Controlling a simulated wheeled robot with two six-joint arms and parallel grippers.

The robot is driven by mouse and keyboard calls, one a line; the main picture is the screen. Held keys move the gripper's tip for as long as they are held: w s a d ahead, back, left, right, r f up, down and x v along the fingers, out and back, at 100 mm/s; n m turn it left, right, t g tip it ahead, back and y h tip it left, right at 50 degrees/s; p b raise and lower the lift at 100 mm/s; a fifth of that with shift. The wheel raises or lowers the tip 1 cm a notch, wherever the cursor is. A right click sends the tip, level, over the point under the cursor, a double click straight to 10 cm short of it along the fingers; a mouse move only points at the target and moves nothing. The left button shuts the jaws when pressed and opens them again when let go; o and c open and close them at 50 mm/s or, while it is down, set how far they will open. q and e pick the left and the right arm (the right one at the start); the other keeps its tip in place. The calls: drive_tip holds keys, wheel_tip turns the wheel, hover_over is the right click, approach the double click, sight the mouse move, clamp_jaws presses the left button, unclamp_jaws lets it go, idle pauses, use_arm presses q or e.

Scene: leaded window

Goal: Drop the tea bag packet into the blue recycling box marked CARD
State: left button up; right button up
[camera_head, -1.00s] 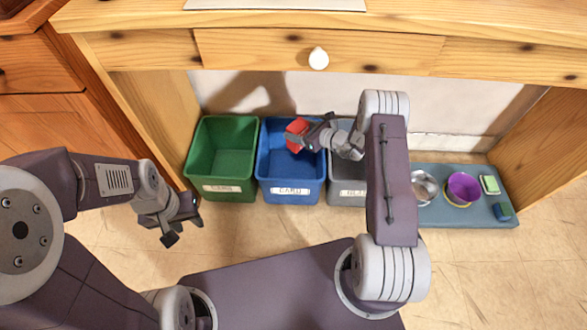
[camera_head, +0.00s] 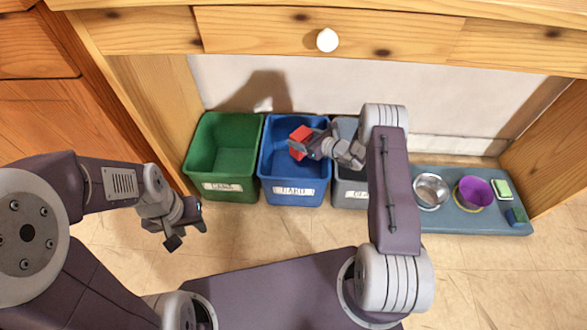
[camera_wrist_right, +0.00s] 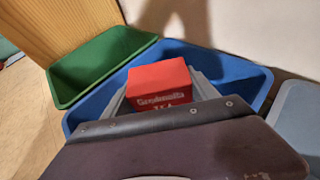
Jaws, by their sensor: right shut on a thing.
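The red tea bag packet (camera_head: 300,140) is held by my right gripper (camera_head: 306,146), which is shut on it. The packet is over the blue box marked CARD (camera_head: 294,192), near its right side in the head view. In the right wrist view the packet (camera_wrist_right: 160,88) shows white lettering between the fingers, with the blue box's rim (camera_wrist_right: 245,72) around and behind it. I cannot tell its exact height above the box floor. My left gripper (camera_head: 188,226) hangs over the floor at the left, away from the boxes, and its jaw opening is unclear.
A green box (camera_head: 224,187) stands left of the blue one, and a grey box (camera_head: 350,193) stands right, partly behind my arm. A grey-blue mat (camera_head: 455,222) holds a metal bowl (camera_head: 431,190), a purple bowl (camera_head: 473,193) and sponges. A wooden desk (camera_head: 330,32) overhangs behind.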

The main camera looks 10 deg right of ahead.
drive_tip(key=o, duration=1.4)
drive_tip(key=shift+s+d+r+p, duration=0.2)
drive_tip(key=shift+s+r+p, duration=0.1)
drive_tip(key=shift+p, duration=0.1)
drive_tip(key=p+v, duration=0.5)
drive_tip(key=v, duration=0.2)
drive_tip(key=shift+s+d+r, duration=0.2)
drive_tip(key=shift+s, duration=0.05)
drive_tip(key=shift+s+d+f, duration=0.1)
drive_tip(key=shift+s, duration=0.15)
